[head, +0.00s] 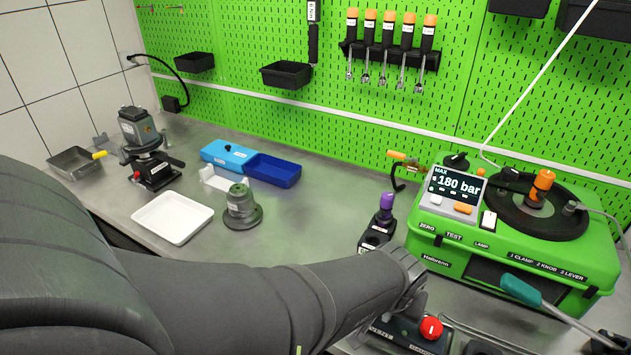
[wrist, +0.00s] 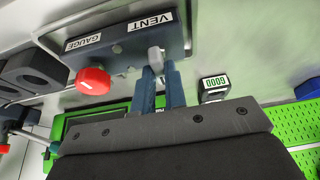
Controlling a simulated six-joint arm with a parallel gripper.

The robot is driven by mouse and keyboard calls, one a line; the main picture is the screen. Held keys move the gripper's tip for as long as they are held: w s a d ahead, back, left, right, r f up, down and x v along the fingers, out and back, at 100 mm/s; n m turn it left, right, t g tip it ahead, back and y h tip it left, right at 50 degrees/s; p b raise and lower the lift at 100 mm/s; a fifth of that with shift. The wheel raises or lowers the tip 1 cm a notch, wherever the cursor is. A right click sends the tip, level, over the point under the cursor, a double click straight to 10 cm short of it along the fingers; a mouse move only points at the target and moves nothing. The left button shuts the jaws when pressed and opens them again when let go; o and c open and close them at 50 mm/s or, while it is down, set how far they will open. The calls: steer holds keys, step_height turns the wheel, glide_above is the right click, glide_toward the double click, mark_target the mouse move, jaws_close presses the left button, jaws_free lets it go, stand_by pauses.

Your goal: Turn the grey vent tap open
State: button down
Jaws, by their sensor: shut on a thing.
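The grey vent tap (wrist: 155,55) sticks out of the dark valve block (wrist: 128,45) beside the VENT label in the wrist view. My gripper (wrist: 160,70) is shut on the tap, with its two blue fingers on either side of it. The tap's outer end lies between the fingers and is partly hidden. In the head view my own arm hides the tap and the fingertips; part of the valve block (head: 405,342) shows at the bottom edge.
A red knob (wrist: 93,80) sits on the same block near the GAUGE label; it also shows in the head view (head: 431,328). The green test unit (head: 520,262) stands just behind, with a teal-handled lever (head: 522,290). A purple-topped device (head: 383,222) stands close to my arm.

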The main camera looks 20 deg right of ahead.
steer(key=c, duration=1.5)
jaws_free()
steer(key=shift+o, duration=0.2)
steer(key=v, duration=1.7)
steer(key=shift+a, duration=0.2)
steer(key=x, duration=1.7)
steer(key=shift+d, duration=0.15)
steer(key=shift+r, duration=0.1)
